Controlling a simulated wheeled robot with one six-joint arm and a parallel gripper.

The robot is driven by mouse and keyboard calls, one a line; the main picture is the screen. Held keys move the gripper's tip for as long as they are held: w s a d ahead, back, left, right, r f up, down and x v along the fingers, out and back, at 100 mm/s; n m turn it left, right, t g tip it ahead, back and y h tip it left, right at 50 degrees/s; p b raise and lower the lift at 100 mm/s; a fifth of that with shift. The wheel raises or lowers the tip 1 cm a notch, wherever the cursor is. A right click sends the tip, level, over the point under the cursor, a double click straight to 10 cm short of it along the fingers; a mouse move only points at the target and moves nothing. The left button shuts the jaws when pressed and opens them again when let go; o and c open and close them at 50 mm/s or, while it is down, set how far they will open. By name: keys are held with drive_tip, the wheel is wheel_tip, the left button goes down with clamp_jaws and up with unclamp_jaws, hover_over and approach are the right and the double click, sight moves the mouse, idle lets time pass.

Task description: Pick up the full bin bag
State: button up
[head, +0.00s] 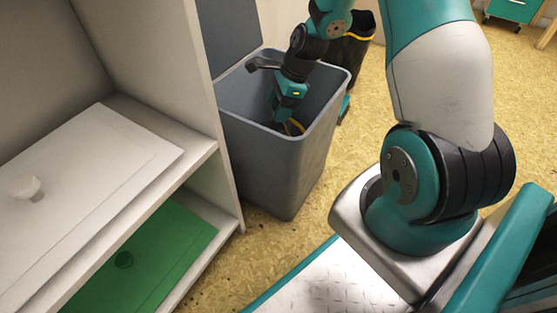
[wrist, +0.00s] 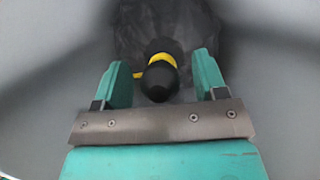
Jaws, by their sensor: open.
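The grey bin (head: 262,150) stands open on the floor, left of my arm. The bin bag (wrist: 205,30) is dark and lies inside the bin in the wrist view. Its gathered black neck (wrist: 159,82) has a yellow tie (wrist: 161,60) around it. In the head view only a yellow bit of the tie (head: 296,125) shows; the bag's body is mostly hidden. My gripper (wrist: 165,75) reaches down into the bin with its teal fingers open, one on each side of the neck. I cannot tell whether they touch it.
The white shelf unit (head: 222,165) stands close on the bin's left, with a white panel (head: 100,165) and a green panel (head: 150,245). A black bag with a yellow band (head: 350,45) stands behind the bin. Yellow floor (head: 440,75) is open at the back right.

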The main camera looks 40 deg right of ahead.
clamp_jaws()
drive_tip(key=shift+r, duration=0.1)
drive_tip(key=shift+r, duration=0.1)
